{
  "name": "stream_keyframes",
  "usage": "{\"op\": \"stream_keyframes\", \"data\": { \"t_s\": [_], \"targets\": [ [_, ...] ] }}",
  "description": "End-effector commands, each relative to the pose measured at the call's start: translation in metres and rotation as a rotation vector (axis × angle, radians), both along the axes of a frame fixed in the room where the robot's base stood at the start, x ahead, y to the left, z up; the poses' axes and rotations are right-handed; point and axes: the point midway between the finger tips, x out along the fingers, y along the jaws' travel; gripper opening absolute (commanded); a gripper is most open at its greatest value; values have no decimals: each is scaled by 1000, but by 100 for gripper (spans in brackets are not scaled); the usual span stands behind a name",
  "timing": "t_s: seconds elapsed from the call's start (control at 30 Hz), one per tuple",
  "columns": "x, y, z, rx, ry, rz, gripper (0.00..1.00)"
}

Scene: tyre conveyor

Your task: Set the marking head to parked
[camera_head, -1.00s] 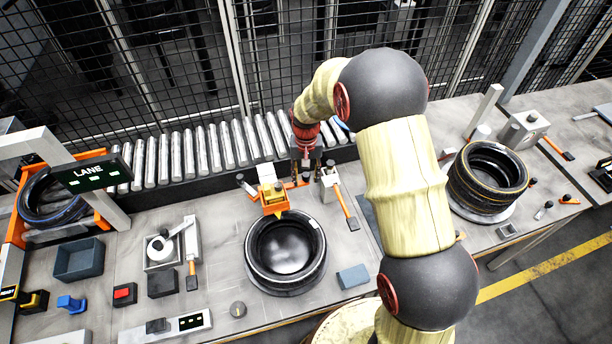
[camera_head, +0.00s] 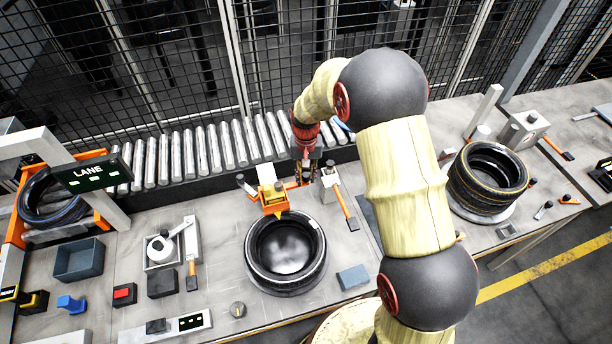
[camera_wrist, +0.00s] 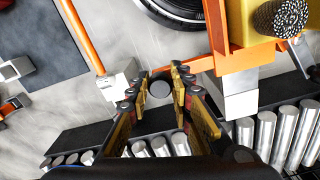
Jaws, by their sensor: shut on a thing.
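The marking head (camera_head: 271,194), a yellow and orange block with an orange arm, stands at the back edge of a black tyre (camera_head: 286,247) on a round stand. In the wrist view the head (camera_wrist: 245,30) is at the upper right, with a dark bristly round part, and its orange bar (camera_wrist: 228,62) runs left toward my fingers. My gripper (camera_head: 306,176) is behind and right of the head, pointing down. In the wrist view my gripper (camera_wrist: 161,82) is shut on a round grey knob (camera_wrist: 160,90) at the bar's left end. How the knob joins the bar is hidden.
A roller conveyor (camera_head: 205,148) runs behind. A white block with an orange-handled lever (camera_head: 345,208) stands close right of my gripper. A second tyre stack (camera_head: 487,180) is at right. Bins and small blocks occupy the left bench, near the LANE sign (camera_head: 90,172).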

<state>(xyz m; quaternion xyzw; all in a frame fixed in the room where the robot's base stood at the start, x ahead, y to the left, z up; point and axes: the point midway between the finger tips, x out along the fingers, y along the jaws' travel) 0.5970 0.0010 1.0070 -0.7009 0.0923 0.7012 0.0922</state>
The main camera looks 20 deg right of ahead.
Motion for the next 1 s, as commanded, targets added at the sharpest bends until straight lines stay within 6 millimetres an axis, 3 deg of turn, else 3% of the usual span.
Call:
{"op": "stream_keyframes", "data": {
  "t_s": [0.4, 0.73, 1.0],
  "targets": [
    [2, 0, 0, 0, -1, 0, 0],
    [49, 0, 1, 0, -3, 0, 0],
    [60, 0, 1, 0, -5, 0, 0]
  ]
}}
